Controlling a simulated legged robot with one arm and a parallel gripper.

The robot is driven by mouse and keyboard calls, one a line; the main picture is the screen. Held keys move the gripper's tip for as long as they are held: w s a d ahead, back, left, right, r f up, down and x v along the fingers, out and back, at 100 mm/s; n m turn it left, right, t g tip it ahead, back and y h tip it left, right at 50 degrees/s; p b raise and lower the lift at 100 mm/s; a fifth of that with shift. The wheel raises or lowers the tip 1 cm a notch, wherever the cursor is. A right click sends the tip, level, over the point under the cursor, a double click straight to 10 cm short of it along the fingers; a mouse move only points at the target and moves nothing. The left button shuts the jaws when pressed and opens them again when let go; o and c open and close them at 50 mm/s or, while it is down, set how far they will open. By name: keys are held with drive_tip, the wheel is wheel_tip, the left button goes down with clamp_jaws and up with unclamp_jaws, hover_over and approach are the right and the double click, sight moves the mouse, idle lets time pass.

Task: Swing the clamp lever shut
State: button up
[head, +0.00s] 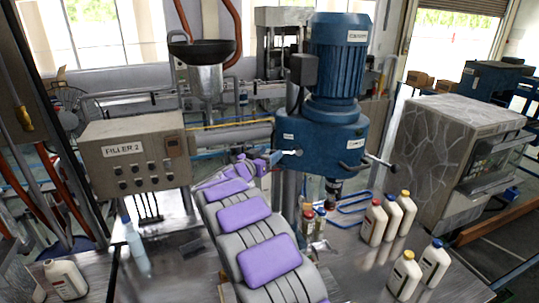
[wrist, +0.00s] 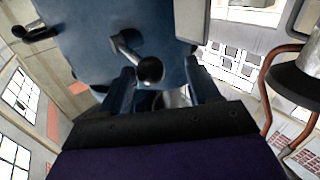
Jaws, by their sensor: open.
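The clamp lever (wrist: 124,46), a short metal rod with a black ball knob (wrist: 150,71), sticks out from the blue machine housing (wrist: 85,50) in the wrist view. In the head view the lever (head: 287,153) shows at the housing's lower left. My gripper (wrist: 162,94) is open, with one finger on each side below the knob in the wrist view. The knob appears between the fingers; I cannot tell whether they touch it. In the head view my gripper (head: 262,163) is small at the end of my purple and grey arm, just left of the lever.
Another lever (head: 352,168) with a dark knob is at the housing's right. A funnel (head: 205,75) and a grey FILLER 2 control box (head: 137,160) stand to the left. Several white bottles (head: 373,222) stand on the bench at right. A grey cabinet (head: 440,150) is behind them.

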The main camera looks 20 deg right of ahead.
sight(286, 153)
drive_tip(key=shift+c, duration=0.7)
drive_tip(key=shift+s+d+r, duration=0.1)
drive_tip(key=shift+s+d, duration=0.1)
drive_tip(key=shift+d, duration=0.4)
drive_tip(key=shift+s+d, duration=0.15)
drive_tip(key=shift+d, duration=0.4)
drive_tip(key=c, duration=0.4)
drive_tip(key=shift+o, duration=0.2)
drive_tip(key=shift+w, duration=0.15)
drive_tip(key=shift+o, duration=0.3)
drive_tip(key=shift+w+d+f, duration=0.1)
drive_tip(key=shift+d+f, duration=0.05)
drive_tip(key=shift+f, duration=0.05)
